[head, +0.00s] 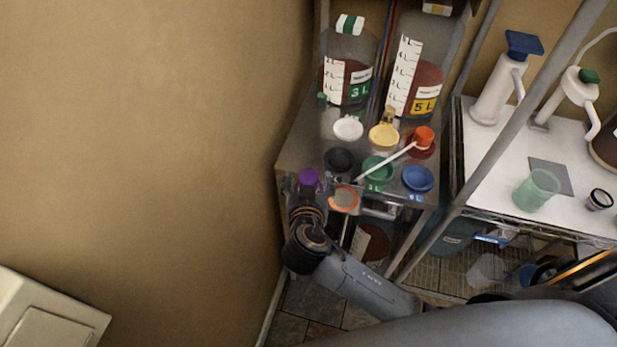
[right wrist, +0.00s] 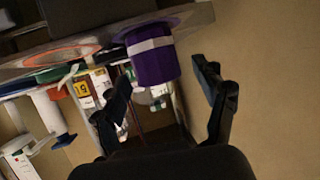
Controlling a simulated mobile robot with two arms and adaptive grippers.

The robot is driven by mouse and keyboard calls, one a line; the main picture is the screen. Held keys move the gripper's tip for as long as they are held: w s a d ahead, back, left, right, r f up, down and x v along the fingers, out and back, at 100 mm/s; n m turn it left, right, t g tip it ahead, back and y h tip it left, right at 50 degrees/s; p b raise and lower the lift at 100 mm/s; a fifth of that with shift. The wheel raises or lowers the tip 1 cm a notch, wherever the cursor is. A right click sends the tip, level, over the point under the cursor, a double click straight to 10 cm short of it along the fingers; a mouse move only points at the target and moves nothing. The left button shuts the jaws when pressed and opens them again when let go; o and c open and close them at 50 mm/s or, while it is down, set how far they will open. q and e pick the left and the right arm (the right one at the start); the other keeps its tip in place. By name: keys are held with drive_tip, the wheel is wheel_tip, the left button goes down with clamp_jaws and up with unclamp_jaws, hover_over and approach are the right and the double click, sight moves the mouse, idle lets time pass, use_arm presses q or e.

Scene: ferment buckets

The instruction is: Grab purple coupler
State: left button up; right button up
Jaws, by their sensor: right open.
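The purple coupler (head: 308,178) is at the front left corner of the metal rack's shelf, next to an orange-rimmed ring. My right gripper (head: 304,196) is open just in front of it in the head view. In the right wrist view, the purple coupler (right wrist: 152,55) with a pale band hangs near the mouth of the right gripper (right wrist: 168,92), between the lines of its two fingers. Gaps show between the coupler and both fingers. No finger is closed on it. The coupler's far side is hidden. My left gripper is not in view.
The orange-rimmed ring (head: 344,198), a black cup (head: 339,160), a green cup (head: 378,172) and a blue cup (head: 417,179) crowd the shelf. Two labelled jugs stand behind, one marked 3 L (head: 347,68). A tan wall (head: 150,120) is left of the rack.

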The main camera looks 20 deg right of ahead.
drive_tip(key=shift+w+d+f, duration=0.25)
drive_tip(key=shift+w+f, duration=0.1)
drive_tip(key=shift+w, duration=0.25)
drive_tip(key=c, duration=1.2)
drive_tip(key=shift+c, duration=0.9)
drive_tip(key=shift+r, duration=0.2)
